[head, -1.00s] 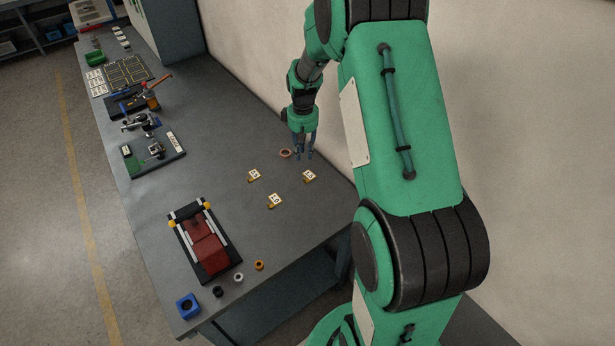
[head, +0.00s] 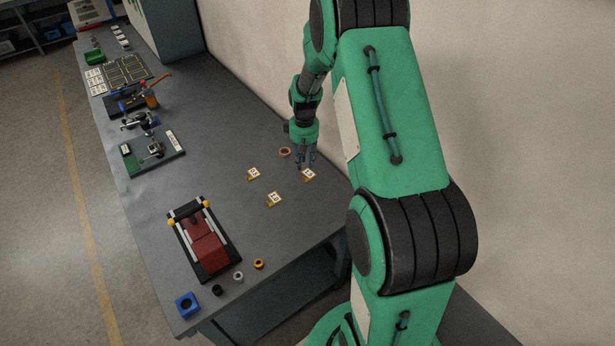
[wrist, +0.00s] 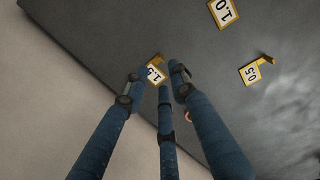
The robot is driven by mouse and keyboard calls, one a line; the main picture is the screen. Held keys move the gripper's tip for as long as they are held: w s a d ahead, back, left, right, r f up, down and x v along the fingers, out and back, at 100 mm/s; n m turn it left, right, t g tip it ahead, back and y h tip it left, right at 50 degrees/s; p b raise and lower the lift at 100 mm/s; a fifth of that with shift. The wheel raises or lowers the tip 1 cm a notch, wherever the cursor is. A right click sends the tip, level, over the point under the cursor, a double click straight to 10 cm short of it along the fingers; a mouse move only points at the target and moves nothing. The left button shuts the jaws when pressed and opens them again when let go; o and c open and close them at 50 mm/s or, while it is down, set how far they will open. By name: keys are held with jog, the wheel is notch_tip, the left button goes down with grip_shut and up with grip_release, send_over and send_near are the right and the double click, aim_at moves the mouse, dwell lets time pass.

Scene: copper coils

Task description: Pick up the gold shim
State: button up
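Three small gold shims with white number labels lie apart on the grey bench. The one at the right (head: 309,175), marked 1.5 (wrist: 156,73), is nearest my gripper. Another (head: 253,174) reads 0.5 in the wrist view (wrist: 250,74). The front one (head: 275,199) reads 1.0 in the wrist view (wrist: 224,12). My gripper (head: 306,165) points down, open, just above and beside the 1.5 shim. In the wrist view its blue fingers (wrist: 160,80) are spread around that shim, partly hiding it, with no visible grip.
A copper ring (head: 285,152) lies left of my gripper; a finger partly hides it in the wrist view (wrist: 188,116). The wall and bench edge are close on the right. A red-and-black fixture (head: 207,250) and several small rings stand toward the front.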

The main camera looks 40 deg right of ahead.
aim_at(307, 173)
jog(key=shift+f, duration=1.85)
jog(key=shift+f, duration=0.1)
jog(key=shift+s+f+b, duration=0.1)
jog(key=shift+f+b, duration=0.45)
jog(key=shift+f, duration=2)
grip_shut()
